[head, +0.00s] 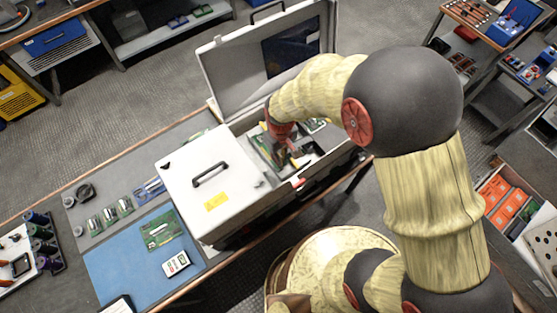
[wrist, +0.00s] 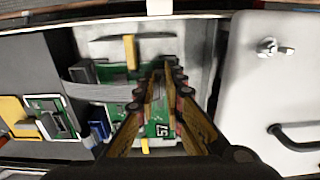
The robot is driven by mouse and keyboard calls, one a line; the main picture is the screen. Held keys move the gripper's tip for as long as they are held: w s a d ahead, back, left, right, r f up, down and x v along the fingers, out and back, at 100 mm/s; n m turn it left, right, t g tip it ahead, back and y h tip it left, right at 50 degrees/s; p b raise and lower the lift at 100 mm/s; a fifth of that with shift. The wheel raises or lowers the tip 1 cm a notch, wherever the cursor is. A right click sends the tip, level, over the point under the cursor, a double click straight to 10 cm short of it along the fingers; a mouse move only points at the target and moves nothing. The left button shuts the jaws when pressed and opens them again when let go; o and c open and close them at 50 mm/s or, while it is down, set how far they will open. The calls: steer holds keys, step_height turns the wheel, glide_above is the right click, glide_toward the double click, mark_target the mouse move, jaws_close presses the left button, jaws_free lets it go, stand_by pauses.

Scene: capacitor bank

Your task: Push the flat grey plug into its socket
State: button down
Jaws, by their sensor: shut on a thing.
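My gripper (wrist: 168,76) reaches down into the open case, and its fingers are closed together over a green circuit board (wrist: 157,124). In the head view my gripper (head: 291,153) is small and partly hidden by my arm. A flat grey ribbon cable (wrist: 100,92) runs from the left towards the fingers. The flat grey plug appears to be at the cable's end, between the fingertips, and is mostly hidden by them. The socket cannot be made out clearly; the fingers cover part of the board. I cannot tell whether plug and socket touch.
A white panel with a black handle (head: 210,175) covers the case's left part. The open lid (head: 235,70) stands behind. In the wrist view a blue connector (wrist: 99,130) and a second green board (wrist: 52,115) lie left of the fingers. The case walls are close around my gripper.

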steer(key=c, duration=1.8)
jaws_free()
step_height(320, 180, up, 12)
steer(key=s+d+r+m+t+b, duration=0.2)
steer(key=s+d+r+m+b, duration=0.1)
steer(key=s+d+b, duration=0.3)
steer(key=s+d+r+m+t+b, duration=0.3)
steer(key=s+d+b, duration=0.3)
steer(key=d+b, duration=0.3)
steer(key=shift+s+d+m+t+b, duration=0.3)
steer(key=shift+s+d+m+b, duration=0.1)
steer(key=shift+d, duration=0.7)
